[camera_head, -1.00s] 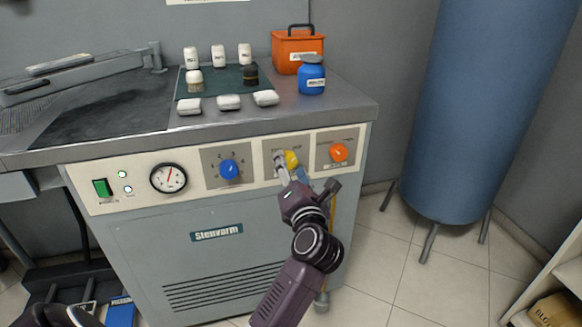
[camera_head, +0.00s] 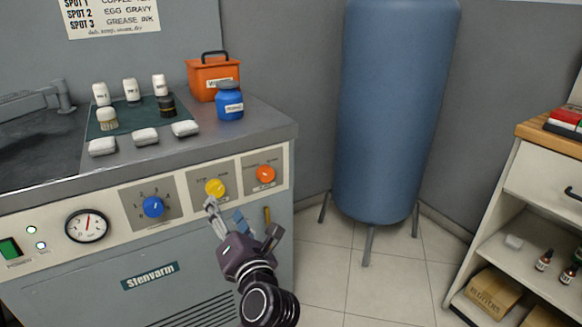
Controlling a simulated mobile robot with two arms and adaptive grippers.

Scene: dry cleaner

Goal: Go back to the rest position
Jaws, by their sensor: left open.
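My left gripper (camera_head: 226,213) is open and empty in front of the machine's panel. Its fingertips are just below the yellow knob (camera_head: 215,187), and the knob shows fully. I cannot tell how far apart the fingertips and the panel are. The arm comes up from the bottom of the view. The Stenvarm machine (camera_head: 240,282) also has a blue knob (camera_head: 153,207), an orange knob (camera_head: 265,174), a gauge (camera_head: 87,225) and a green switch (camera_head: 9,248). My right gripper is out of view.
On the machine's top stand an orange box (camera_head: 204,79), a blue jar (camera_head: 229,104), white bottles and pads, and brushes on a green mat (camera_head: 130,120). A blue tank (camera_head: 390,110) stands on legs behind. A shelf unit (camera_head: 540,190) is at right. The tiled floor (camera_head: 390,285) between is clear.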

